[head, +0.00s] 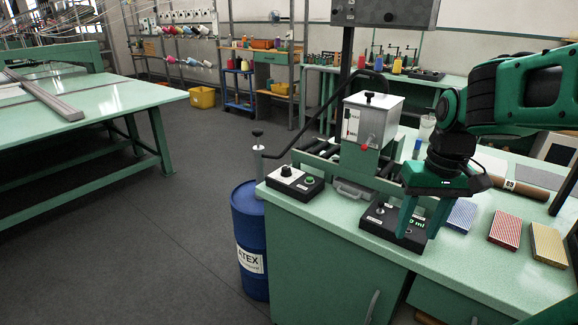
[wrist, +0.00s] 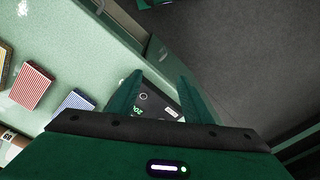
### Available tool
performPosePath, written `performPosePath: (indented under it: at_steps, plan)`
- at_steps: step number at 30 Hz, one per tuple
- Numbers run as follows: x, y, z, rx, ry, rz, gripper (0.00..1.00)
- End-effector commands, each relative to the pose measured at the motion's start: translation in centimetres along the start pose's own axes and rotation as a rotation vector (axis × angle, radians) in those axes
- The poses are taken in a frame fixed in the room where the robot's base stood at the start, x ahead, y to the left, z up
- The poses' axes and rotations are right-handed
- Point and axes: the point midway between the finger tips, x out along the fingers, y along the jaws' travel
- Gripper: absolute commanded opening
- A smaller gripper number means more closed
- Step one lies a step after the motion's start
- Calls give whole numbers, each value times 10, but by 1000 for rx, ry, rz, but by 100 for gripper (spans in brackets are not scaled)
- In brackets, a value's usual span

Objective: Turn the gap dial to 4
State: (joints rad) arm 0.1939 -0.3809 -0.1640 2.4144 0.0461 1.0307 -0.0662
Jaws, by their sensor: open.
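My gripper (head: 417,234) points down over the right-hand black control box (head: 383,223) on the green bench; its two fingers are apart with nothing seen between them. This box has a knob (head: 380,209) and a green readout partly hidden by my fingers. In the wrist view, the box (wrist: 155,101) shows between the fingers of my gripper (wrist: 160,76), with green digits, a round mark and a white label. A second control box (head: 295,182) to the left has a black knob (head: 287,170) and a green button. The labels are too small to read, so I cannot tell which knob is the gap dial.
A white-topped roller machine (head: 372,118) with a black lever stands behind the boxes. Blue, red and yellow striped blocks (head: 505,230) lie right of my gripper. A blue drum (head: 249,240) stands by the bench's left end. The bench front (head: 462,270) is clear.

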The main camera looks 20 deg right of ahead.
Motion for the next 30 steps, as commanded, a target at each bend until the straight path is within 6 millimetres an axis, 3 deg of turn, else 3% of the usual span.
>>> performPosePath:
  at_steps: [1, 6, 9, 15, 21, 30]
  plan:
    - [-7, -13, -30, -76, 17, -9, 45]
    - [-24, -74, -126, -375, 91, -62, 45]
    - [-30, -114, -176, -547, 134, -99, 45]
    - [-32, -186, -254, -854, 202, -172, 45]
    - [-28, -237, -303, -1086, 256, -230, 45]
    - [-21, -249, -326, -1195, 271, -249, 45]
